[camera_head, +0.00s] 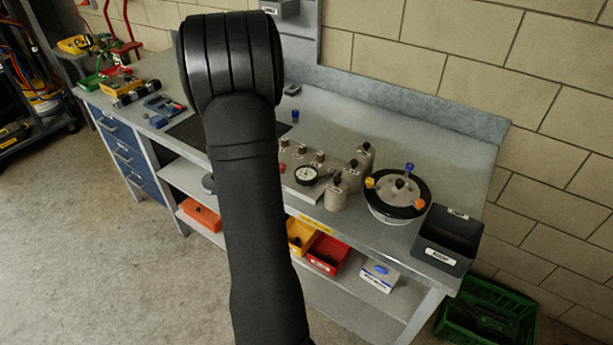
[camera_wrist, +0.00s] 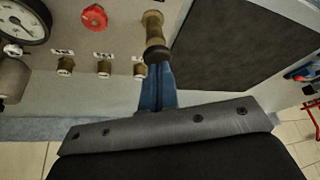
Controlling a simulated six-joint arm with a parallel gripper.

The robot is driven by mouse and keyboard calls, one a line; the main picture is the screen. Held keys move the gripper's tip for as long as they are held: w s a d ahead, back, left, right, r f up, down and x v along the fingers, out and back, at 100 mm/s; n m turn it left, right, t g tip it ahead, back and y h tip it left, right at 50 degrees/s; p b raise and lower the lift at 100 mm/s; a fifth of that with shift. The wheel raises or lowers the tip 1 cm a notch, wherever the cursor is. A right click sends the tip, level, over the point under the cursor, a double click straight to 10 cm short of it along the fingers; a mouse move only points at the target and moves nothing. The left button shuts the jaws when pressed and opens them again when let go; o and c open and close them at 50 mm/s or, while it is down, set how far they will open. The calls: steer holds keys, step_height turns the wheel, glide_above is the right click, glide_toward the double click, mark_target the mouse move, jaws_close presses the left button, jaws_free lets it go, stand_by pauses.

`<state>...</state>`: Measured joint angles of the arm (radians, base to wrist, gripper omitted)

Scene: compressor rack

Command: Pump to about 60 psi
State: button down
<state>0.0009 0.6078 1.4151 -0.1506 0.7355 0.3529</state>
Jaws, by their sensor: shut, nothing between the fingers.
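A round white-faced gauge (camera_head: 307,176) sits on the pale panel on the bench. It also shows at the upper left of the wrist view (camera_wrist: 22,22), partly cut off; its reading is too small to tell. A red knob (camera_wrist: 94,18) and several small labelled brass fittings (camera_wrist: 104,68) are on the same panel. A brass cylinder with a dark end (camera_wrist: 154,30) stands at the panel's right side in the wrist view. My gripper (camera_wrist: 158,72) has its blue fingers shut and empty, right at that dark end; I cannot tell whether they touch. In the head view my arm hides the gripper.
Several grey canisters (camera_head: 337,196) and a round pot with a black rim (camera_head: 420,186) stand right of the panel. A grey bin (camera_head: 450,242) is at the bench's right end. A dark mat (camera_wrist: 235,45) lies beside the brass cylinder. Yellow and red bins (camera_head: 327,254) are underneath.

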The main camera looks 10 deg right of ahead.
steer(key=shift+f, duration=0.6)
steer(key=shift+r, duration=1.8)
steer(key=shift+f, duration=0.1)
steer(key=shift+f, duration=1.7)
steer(key=shift+r, duration=1.8)
